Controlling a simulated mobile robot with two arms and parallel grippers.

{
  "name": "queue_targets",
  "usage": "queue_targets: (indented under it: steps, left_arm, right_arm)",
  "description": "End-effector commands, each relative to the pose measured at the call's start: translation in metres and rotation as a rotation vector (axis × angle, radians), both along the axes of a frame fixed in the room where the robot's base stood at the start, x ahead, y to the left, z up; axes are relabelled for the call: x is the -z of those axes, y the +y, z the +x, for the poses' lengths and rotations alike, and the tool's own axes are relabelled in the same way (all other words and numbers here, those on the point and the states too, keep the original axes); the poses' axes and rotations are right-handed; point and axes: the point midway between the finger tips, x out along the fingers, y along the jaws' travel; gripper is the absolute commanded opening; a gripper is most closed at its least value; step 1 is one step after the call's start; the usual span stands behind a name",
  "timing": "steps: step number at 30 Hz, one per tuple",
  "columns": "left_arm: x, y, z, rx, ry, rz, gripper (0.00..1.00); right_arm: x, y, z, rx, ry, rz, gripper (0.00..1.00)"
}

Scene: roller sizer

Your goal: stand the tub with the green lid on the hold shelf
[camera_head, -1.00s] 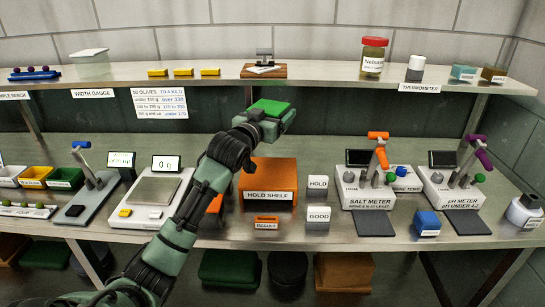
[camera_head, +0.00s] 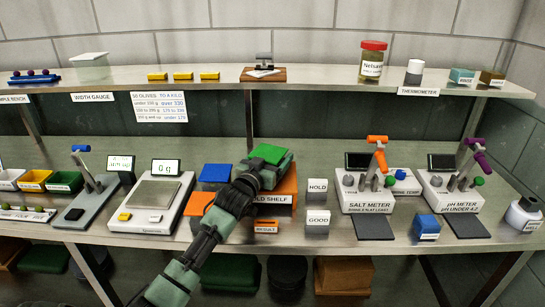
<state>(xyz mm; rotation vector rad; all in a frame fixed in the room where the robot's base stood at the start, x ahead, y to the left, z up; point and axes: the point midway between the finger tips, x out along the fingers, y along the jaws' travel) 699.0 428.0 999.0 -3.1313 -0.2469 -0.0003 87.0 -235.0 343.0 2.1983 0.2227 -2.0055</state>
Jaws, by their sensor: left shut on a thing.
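The tub with the green lid (camera_head: 268,153) is held by my left gripper (camera_head: 262,170), which is shut on it. The tub sits over the top of the orange hold shelf (camera_head: 287,188), lid upward and roughly level. Whether its base touches the shelf cannot be told, because the gripper and wrist cover the tub's near side. My left arm also covers the left part of the shelf and its label. My right gripper is not in view.
A blue-lidded item (camera_head: 216,172) stands just left of the hold shelf, close to my wrist. White HOLD (camera_head: 317,191) and GOOD (camera_head: 317,221) blocks and the salt meter (camera_head: 366,201) stand to the right. The scale (camera_head: 154,200) is to the left. The upper shelf (camera_head: 330,82) runs behind.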

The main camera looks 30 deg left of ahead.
Motion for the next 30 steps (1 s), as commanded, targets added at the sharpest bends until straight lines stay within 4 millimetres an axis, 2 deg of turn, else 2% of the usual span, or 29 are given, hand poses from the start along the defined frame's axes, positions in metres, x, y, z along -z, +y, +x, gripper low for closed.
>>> queue_targets:
  steps: [4,5,6,14,17,20,30]
  left_arm:
    - [0.001,0.000,0.000,0.000,-0.001,0.000,0.35]
    - [0.001,0.000,0.000,0.000,0.000,0.000,0.90]
    - [0.001,0.000,0.000,0.000,0.000,0.000,1.00]
    - [0.000,0.000,0.000,0.000,0.000,0.000,1.00]
    - [0.001,-0.001,-0.005,0.001,0.000,0.000,1.00]
    - [0.002,-0.004,-0.018,0.002,0.002,0.000,1.00]
    - [0.002,-0.014,-0.087,0.001,0.002,0.000,1.00]
  right_arm:
    - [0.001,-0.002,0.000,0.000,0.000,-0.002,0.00]
    - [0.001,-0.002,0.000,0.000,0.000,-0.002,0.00]
    - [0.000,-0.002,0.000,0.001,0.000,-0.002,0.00]
    - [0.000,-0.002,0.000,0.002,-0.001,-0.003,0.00]
    - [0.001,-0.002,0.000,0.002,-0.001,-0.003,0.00]
    - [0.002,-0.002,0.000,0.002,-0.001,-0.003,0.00]
    - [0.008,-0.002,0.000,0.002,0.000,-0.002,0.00]
